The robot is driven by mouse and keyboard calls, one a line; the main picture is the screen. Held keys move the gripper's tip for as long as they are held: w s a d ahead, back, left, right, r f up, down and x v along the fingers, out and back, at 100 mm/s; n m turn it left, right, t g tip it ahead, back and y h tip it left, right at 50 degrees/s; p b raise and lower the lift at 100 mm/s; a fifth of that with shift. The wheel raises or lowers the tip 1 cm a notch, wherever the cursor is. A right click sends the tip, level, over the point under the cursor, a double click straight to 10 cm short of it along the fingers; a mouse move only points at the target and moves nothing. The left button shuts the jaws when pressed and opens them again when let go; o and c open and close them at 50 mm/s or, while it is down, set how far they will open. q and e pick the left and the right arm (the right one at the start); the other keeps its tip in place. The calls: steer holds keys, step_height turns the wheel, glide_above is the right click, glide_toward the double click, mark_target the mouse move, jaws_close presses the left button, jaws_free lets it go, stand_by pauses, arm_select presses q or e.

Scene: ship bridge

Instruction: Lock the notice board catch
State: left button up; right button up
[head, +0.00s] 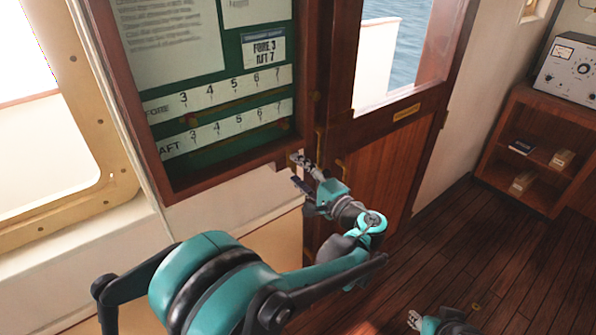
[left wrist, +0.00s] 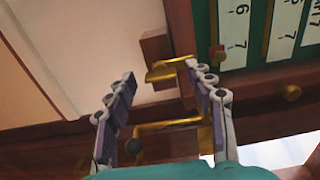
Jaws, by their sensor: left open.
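The notice board (head: 170,190) hangs on the wall in the head view, with a dark wooden frame, green backing and white number strips. In the left wrist view a brass catch (left wrist: 165,72) sits by a small wooden block (left wrist: 155,47) at the board's edge. My left gripper (head: 298,170) is at the board's lower right corner. In the left wrist view its fingers (left wrist: 160,78) are open, with the catch across the gap near the fingertips, close to the right finger. I cannot tell whether they touch. My right gripper (head: 415,320) is low at the bottom edge, far from the board.
A wooden door (head: 375,180) with a window stands right of the board. A brass handle (left wrist: 155,127) shows between my left fingers in the wrist view. A wooden shelf (head: 530,135) with a grey instrument (head: 570,68) stands at the right.

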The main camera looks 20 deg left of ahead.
arm_select(q)
steer(key=v, duration=1.1)
steer(key=shift+s+d, duration=0.2)
steer(key=s+a+f+n+g+h, duration=0.1)
steer(key=s+a+f+g+h, duration=0.1)
steer(key=s+a+f+h, duration=0.35)
steer(key=s+a+f+n+g+h, duration=0.1)
steer(key=s+a+f+g+h, duration=0.15)
steer(key=a, duration=0.55)
steer(key=s+d+f+n+h, duration=0.3)
steer(key=s+f+n+h, duration=0.2)
steer(key=s, duration=0.5)
steer(key=shift+s+d+f+n+h+b, duration=0.15)
steer(key=shift+s+f+n+h+b, duration=0.1)
steer(key=shift+n+h+b, duration=0.25)
steer(key=shift+t, duration=0.25)
